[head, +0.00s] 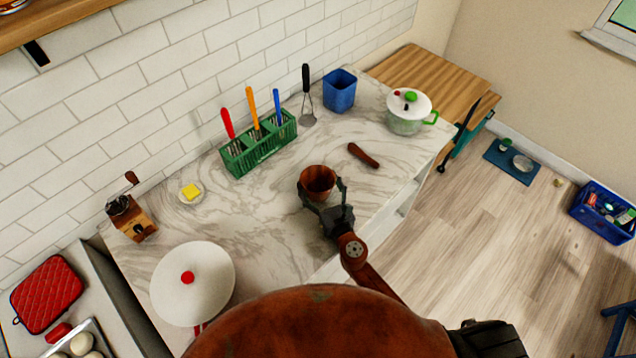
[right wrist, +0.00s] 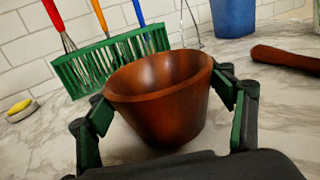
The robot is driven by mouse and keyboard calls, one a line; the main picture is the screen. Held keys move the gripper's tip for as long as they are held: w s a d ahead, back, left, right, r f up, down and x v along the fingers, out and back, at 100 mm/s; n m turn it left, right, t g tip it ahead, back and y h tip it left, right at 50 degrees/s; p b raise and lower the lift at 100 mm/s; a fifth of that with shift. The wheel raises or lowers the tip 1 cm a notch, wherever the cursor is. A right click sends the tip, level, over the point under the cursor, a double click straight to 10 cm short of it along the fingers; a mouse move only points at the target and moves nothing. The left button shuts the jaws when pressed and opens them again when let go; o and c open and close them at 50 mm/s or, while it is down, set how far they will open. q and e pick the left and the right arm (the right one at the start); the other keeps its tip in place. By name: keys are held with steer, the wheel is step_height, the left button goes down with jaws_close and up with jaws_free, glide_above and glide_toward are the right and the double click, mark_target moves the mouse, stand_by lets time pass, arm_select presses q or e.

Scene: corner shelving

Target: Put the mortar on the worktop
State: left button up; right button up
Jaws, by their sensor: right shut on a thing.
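The mortar (head: 318,181) is a brown wooden cup, upright over the marble worktop (head: 260,215). My right gripper (head: 322,192) is shut on it, with one finger on each side. In the right wrist view the mortar (right wrist: 160,98) sits between the green finger pads of the gripper (right wrist: 165,108). Its base looks at or just above the worktop surface; I cannot tell if it touches. A brown pestle (head: 363,155) lies on the worktop to the right of the mortar. My left gripper is not in view.
A green rack (head: 258,148) with utensils stands behind the mortar. A blue container (head: 339,91) and a white-lidded pot (head: 409,111) are farther right. Bare marble surrounds the mortar.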

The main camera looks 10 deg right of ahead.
steer(key=shift+f, duration=0.2)
steer(key=o, duration=1.5)
steer(key=shift+c, duration=0.2)
steer(key=shift+r, duration=0.3)
steer(key=s, duration=0.3)
steer(key=s+d+b, duration=0.1)
steer(key=s, duration=0.3)
steer(key=s+d, duration=0.1)
steer(key=s, duration=0.2)
steer(key=shift+s+f, duration=0.2)
steer(key=shift+s, duration=0.05)
steer(key=shift+s+d+r, duration=0.1)
steer(key=shift+s+d, duration=0.05)
steer(key=shift+s, duration=0.55)
